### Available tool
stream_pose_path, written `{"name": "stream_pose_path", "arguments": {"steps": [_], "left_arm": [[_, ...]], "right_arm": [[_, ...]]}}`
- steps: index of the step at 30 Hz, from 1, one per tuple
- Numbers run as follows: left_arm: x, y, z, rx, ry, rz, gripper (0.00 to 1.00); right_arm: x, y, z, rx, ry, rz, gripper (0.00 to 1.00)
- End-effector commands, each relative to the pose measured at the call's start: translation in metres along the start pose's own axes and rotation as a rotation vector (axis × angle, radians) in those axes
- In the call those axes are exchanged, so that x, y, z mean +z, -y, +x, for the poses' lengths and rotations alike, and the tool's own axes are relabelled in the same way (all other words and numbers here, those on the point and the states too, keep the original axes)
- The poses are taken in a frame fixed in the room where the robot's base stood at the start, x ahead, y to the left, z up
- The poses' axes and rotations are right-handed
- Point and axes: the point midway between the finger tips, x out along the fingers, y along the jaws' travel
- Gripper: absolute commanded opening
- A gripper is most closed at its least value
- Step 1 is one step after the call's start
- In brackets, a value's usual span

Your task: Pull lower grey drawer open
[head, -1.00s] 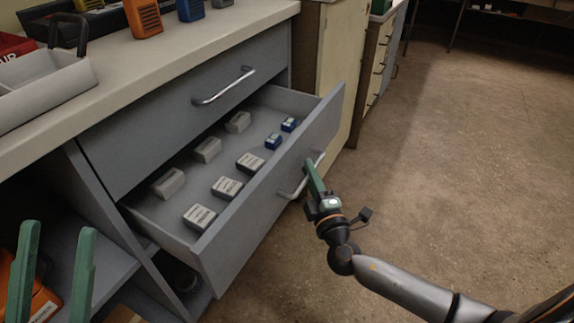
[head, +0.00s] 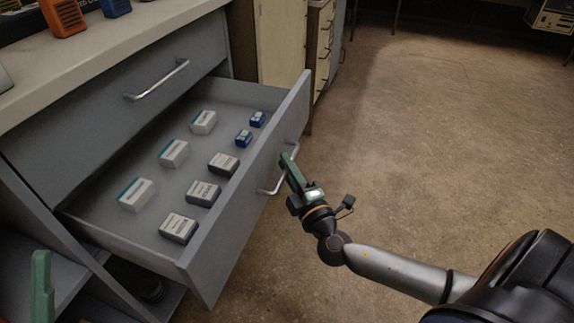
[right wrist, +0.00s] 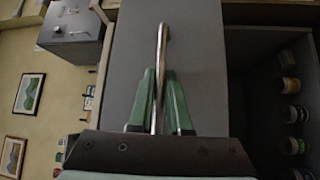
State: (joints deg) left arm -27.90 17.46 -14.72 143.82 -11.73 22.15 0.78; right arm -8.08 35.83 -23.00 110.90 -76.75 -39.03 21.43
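The lower grey drawer (head: 248,202) is pulled well out of the cabinet, showing boxes inside. Its curved metal handle (head: 276,184) is on the front panel. My right gripper (head: 288,168) is at this handle. In the right wrist view, the handle (right wrist: 161,50) runs between the two green fingers (right wrist: 160,95), which close on it from both sides. The drawer front (right wrist: 195,50) lies behind them. One green finger of my left gripper (head: 42,285) shows at the lower left, away from the drawer; its other finger is out of frame.
The upper grey drawer (head: 110,120) is shut under the worktop (head: 130,40), with its own handle (head: 158,82). Grey-and-white boxes (head: 203,193) and small blue boxes (head: 244,138) sit in the open drawer. The floor (head: 430,150) to the right is clear.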

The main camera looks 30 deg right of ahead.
Motion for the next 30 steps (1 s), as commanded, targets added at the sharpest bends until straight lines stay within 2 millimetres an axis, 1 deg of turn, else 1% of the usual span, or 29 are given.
{"name": "stream_pose_path", "arguments": {"steps": [1,7,14,17,20,23,30], "left_arm": [[0.0,0.0,0.0,0.002,0.001,0.0,0.5],[0.0,-0.001,-0.001,0.008,0.001,0.002,0.5],[0.0,-0.001,-0.001,0.01,0.001,0.002,0.5],[0.0,-0.001,-0.001,0.009,0.001,0.002,0.5],[0.0,-0.001,-0.001,0.009,0.001,0.002,0.5],[0.0,-0.001,0.0,0.009,0.0,0.002,0.5],[0.0,0.0,0.0,0.004,0.0,0.001,0.5]], "right_arm": [[-0.001,0.0,0.0,-0.001,-0.001,0.001,0.23],[0.0,0.0,0.0,0.0,0.001,0.0,0.45],[0.0,0.0,0.0,0.001,0.002,0.0,0.45],[0.0,0.0,-0.003,0.0,0.002,0.0,0.45],[0.001,0.001,-0.013,-0.002,0.003,0.0,0.45],[0.001,0.001,-0.028,-0.003,0.002,-0.001,0.45],[0.0,0.001,-0.074,-0.004,0.002,-0.001,0.45]]}}
